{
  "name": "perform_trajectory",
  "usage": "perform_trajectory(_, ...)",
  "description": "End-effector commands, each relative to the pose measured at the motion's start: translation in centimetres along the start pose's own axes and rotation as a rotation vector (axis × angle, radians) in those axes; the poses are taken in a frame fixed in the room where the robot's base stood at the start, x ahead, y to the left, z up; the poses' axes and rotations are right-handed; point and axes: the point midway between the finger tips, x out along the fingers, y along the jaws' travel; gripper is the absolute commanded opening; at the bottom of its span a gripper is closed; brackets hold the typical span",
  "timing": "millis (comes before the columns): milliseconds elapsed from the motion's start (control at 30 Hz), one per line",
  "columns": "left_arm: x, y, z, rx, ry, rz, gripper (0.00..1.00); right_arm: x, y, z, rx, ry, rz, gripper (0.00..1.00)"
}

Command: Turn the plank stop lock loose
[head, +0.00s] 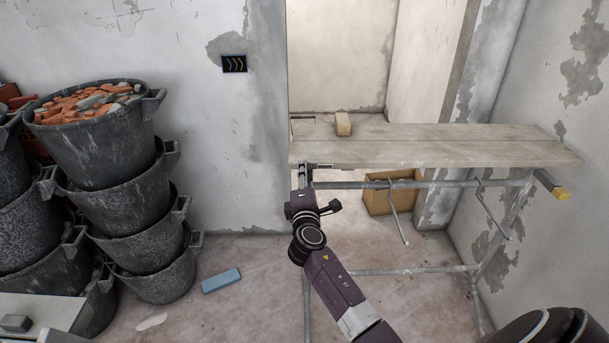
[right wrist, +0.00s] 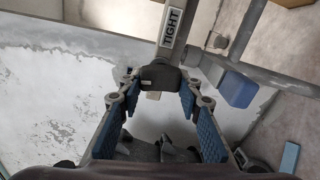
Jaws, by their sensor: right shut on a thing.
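The plank (head: 440,152) lies across the top of a grey metal trestle (head: 350,185). My right gripper (head: 303,180) is at the trestle's left end, just under the plank edge. In the right wrist view, the right gripper (right wrist: 160,82) has its blue-padded fingers on either side of a dark knob (right wrist: 160,73), shut on it. I take this knob to be the plank stop lock. A grey bar beyond it carries a label (right wrist: 172,26) reading TIGHT. In the head view the lock is mostly hidden by the gripper. My left gripper is not in view.
A small tan block (head: 343,124) lies on the plank. Two bent rods (head: 398,215) hang from the trestle, and a yellow-tipped bar (head: 552,186) stands out at right. A cardboard box (head: 390,198) is behind. Stacked rubble buckets (head: 130,200) stand left; a blue block (head: 221,280) lies on the floor.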

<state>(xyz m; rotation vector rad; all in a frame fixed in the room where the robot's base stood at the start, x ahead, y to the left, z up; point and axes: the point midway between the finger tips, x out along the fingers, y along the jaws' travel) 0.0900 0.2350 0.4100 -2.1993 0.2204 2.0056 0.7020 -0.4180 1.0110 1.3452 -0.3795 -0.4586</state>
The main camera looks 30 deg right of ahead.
Motion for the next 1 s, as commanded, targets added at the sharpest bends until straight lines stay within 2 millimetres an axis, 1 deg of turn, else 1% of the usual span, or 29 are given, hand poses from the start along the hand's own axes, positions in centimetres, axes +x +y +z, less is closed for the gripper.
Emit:
perform_trajectory(33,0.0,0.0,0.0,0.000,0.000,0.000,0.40,-0.1,-0.3,-0.1,-0.005,0.001,-0.004,0.08)
perform_trajectory(267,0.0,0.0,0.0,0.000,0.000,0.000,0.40,-0.1,-0.3,-0.1,-0.005,0.001,-0.004,0.08)
perform_trajectory(300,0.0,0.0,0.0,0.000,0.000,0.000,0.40,-0.1,-0.3,-0.1,-0.005,0.001,-0.004,0.34)
perform_trajectory(433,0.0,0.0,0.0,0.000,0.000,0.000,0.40,-0.1,-0.2,-0.1,-0.004,0.001,-0.003,0.49)
perform_trajectory(467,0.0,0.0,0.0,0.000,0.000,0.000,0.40,-0.1,-0.2,-0.1,-0.004,0.001,-0.003,0.51)
perform_trajectory(767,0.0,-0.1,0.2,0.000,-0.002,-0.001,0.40,-0.2,-0.1,0.0,-0.002,0.001,-0.001,0.51)
perform_trajectory(867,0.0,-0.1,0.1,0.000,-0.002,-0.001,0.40,-1.0,-0.1,-0.1,-0.001,0.001,-0.001,0.51)
perform_trajectory(967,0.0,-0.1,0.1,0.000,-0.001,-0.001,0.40,-2.5,-0.2,-0.1,-0.001,0.002,-0.003,0.51)
perform_trajectory(1000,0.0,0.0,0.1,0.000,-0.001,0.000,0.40,-3.2,-0.2,-0.1,-0.001,0.003,-0.002,0.51)
